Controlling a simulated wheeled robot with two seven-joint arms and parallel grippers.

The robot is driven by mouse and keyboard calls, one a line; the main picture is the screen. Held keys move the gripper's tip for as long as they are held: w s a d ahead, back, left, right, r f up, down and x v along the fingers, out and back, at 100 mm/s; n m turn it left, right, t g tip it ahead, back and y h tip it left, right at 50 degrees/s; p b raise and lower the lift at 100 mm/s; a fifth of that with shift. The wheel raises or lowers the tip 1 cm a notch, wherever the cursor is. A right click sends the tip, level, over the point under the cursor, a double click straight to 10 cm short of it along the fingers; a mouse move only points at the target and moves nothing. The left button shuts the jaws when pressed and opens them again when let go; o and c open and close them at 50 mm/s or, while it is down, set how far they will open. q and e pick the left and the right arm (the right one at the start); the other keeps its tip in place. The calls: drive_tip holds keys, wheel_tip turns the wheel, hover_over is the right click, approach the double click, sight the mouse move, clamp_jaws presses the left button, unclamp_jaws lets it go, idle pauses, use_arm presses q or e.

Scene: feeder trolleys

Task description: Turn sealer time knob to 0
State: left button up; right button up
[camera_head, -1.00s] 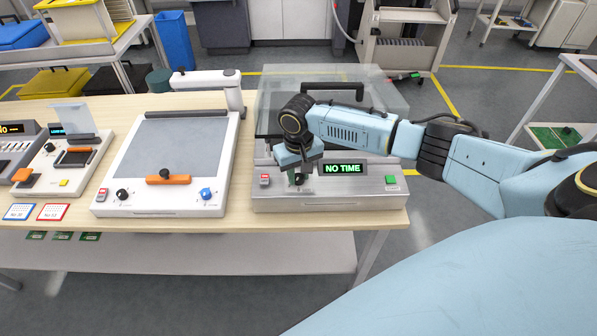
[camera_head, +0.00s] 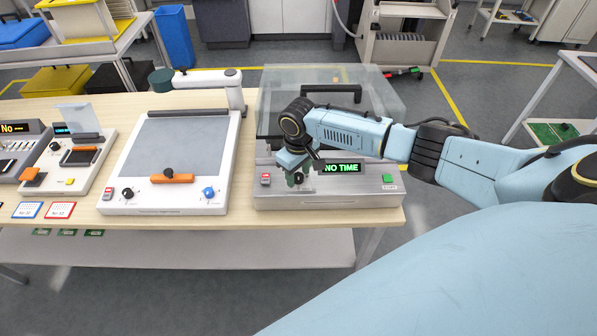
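The sealer (camera_head: 345,200) is the grey machine with a clear lid at the right end of the table. Its green display (camera_head: 342,168) reads "NO TIME". A red switch (camera_head: 265,179) sits at its front left and a green button (camera_head: 388,179) at its front right. My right gripper (camera_head: 298,180) points down at the front panel, left of the display. A dark round knob (camera_head: 298,178) shows in part between or just behind its fingers. The gripper covers the knob's markings, and I cannot tell whether the fingers grip it. My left gripper is not in view.
A white machine (camera_head: 140,190) with an orange handle, a black knob and a blue knob stands to the left on the wooden table (camera_head: 240,222). Smaller devices (camera_head: 70,160) and two cards stand further left. The table front is clear.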

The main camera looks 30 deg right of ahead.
sight(298, 176)
wheel_tip(298, 176, up, 13)
drive_tip(key=shift+r+p, duration=0.2)
drive_tip(key=shift+p, duration=0.2)
idle(0.4)
